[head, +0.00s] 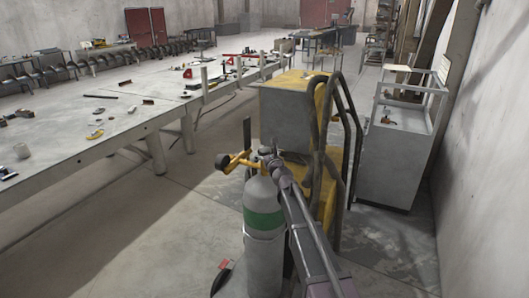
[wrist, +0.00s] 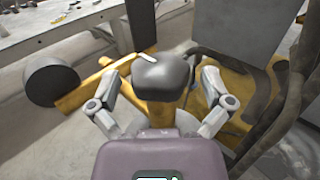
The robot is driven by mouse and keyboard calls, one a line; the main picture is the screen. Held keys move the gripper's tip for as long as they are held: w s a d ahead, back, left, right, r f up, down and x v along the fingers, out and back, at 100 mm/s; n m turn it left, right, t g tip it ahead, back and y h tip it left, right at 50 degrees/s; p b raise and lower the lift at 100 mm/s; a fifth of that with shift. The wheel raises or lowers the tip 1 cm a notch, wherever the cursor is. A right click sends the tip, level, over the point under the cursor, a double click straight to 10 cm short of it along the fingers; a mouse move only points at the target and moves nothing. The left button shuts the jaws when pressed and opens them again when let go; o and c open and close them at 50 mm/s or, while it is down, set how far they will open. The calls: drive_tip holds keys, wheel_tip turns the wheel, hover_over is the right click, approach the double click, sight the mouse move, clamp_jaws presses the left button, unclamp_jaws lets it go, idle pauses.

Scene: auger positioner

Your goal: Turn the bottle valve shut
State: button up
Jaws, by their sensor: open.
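The gas bottle (head: 262,250) is grey with a green band and stands upright beside the yellow machine. A yellow valve fitting (head: 240,160) with a dark round end sits at its top; the fitting also shows in the wrist view (wrist: 84,92). The dark grey valve knob (wrist: 163,74) with a white mark is in the middle of the wrist view. My gripper (wrist: 160,80) is open, with one finger on each side of the knob and small gaps visible. In the head view my gripper (head: 269,158) is at the bottle top and largely hides the knob.
The yellow machine (head: 325,90) with dark hoses and rails stands close behind the bottle. A long grey workbench (head: 110,110) with scattered tools runs along the left. A grey cabinet (head: 395,150) stands at the right near the wall. Floor between bench and bottle is mostly clear.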

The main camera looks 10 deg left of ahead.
drive_tip(key=v, duration=1.1)
drive_tip(key=s+d+f+n+g, duration=0.4)
drive_tip(key=s+f+n+g, duration=0.75)
drive_tip(key=n, duration=0.85)
drive_tip(key=s+d+f+n+g+h, duration=0.2)
drive_tip(key=s+d+n, duration=0.3)
drive_tip(key=s+d, duration=0.4)
drive_tip(key=s+d+f+n+g+h, duration=0.3)
drive_tip(key=s+d+f+n+h, duration=0.2)
drive_tip(key=s+d, duration=0.4)
drive_tip(key=shift+s+n, duration=0.6)
drive_tip(key=shift+s, duration=0.05)
